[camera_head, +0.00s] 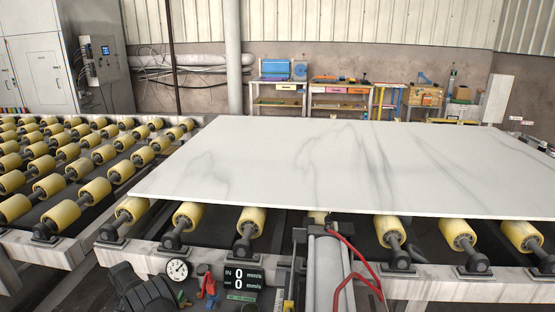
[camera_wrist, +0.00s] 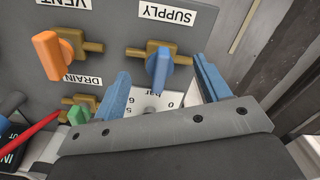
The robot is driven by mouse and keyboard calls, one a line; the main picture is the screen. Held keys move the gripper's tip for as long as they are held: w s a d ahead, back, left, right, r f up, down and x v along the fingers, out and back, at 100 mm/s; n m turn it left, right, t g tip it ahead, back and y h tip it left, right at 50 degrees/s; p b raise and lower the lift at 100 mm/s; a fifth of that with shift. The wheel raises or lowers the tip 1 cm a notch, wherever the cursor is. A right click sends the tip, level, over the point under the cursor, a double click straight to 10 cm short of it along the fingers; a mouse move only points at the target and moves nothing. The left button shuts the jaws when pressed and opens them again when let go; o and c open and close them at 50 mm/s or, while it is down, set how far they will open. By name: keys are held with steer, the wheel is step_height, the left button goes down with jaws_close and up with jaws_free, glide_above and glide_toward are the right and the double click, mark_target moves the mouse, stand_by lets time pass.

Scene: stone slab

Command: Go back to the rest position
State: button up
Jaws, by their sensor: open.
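My gripper (camera_wrist: 160,68) shows in the wrist view as two blue fingers on a grey mount. The fingers are spread apart. A blue valve handle (camera_wrist: 159,71) on a brass body, by the label SUPPLY, appears in the gap between them, with space visible on both sides. I cannot tell how deep it is between the fingers. Part of a dial marked bar (camera_wrist: 152,100) shows below the handle, partly hidden by the gripper mount. In the head view I cannot make out the gripper fingers.
The grey panel also carries an orange VENT handle (camera_wrist: 53,56) and a green handle (camera_wrist: 76,115) by DRAIN. In the head view, a round gauge (camera_head: 178,268) and a speed display (camera_head: 243,278) stand before a white marble slab (camera_head: 340,165) on yellow rollers (camera_head: 187,215).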

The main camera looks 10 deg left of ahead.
steer(key=shift+m, duration=0.8)
steer(key=shift+o, duration=0.4)
steer(key=o, duration=0.6)
steer(key=d+r+m, duration=0.1)
steer(key=d+r, duration=0.3)
steer(key=r, duration=0.7)
steer(key=d+r+m, duration=0.1)
steer(key=d+r, duration=0.3)
steer(key=r, duration=0.7)
steer(key=d+r+m, duration=0.1)
steer(key=d+r, duration=0.3)
steer(key=r, duration=0.7)
step_height(320, 180, down, 10)
steer(key=shift+w, duration=0.15)
steer(key=shift+r, duration=0.15)
step_height(320, 180, up, 10)
